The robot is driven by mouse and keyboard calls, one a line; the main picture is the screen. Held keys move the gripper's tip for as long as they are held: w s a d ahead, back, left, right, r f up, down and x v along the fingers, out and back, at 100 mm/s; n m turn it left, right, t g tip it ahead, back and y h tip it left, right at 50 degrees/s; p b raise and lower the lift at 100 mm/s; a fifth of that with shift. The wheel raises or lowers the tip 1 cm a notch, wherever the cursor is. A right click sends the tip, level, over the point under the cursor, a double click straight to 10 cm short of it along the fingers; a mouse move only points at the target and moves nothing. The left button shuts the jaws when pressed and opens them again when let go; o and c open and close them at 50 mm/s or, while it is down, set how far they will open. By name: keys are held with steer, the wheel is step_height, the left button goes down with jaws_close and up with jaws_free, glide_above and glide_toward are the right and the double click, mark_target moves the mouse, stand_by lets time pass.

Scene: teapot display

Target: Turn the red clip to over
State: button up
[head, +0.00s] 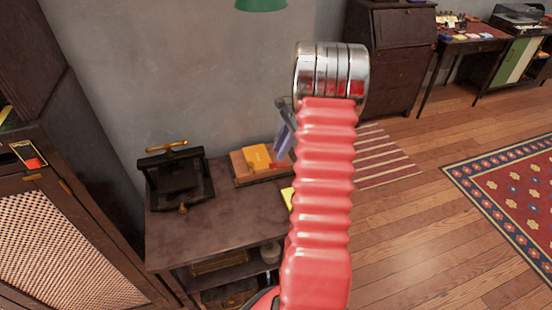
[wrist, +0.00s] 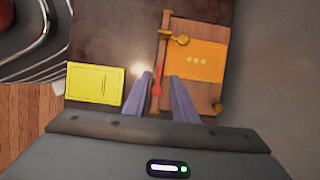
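A small slim red piece, likely the red clip (wrist: 157,80), shows in the wrist view at the left edge of a wooden box (wrist: 207,92).
A yellow card (wrist: 95,83) lies left of the box. In the head view a black press (head: 178,182) stands left on the dark table (head: 215,220). A grey wall (head: 170,60) rises behind. Open wood floor (head: 400,235) lies to the right.

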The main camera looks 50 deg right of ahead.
mark_target(274, 163)
steer(key=shift+x, duration=2.35)
steer(key=shift+c, duration=0.5)
jaws_close()
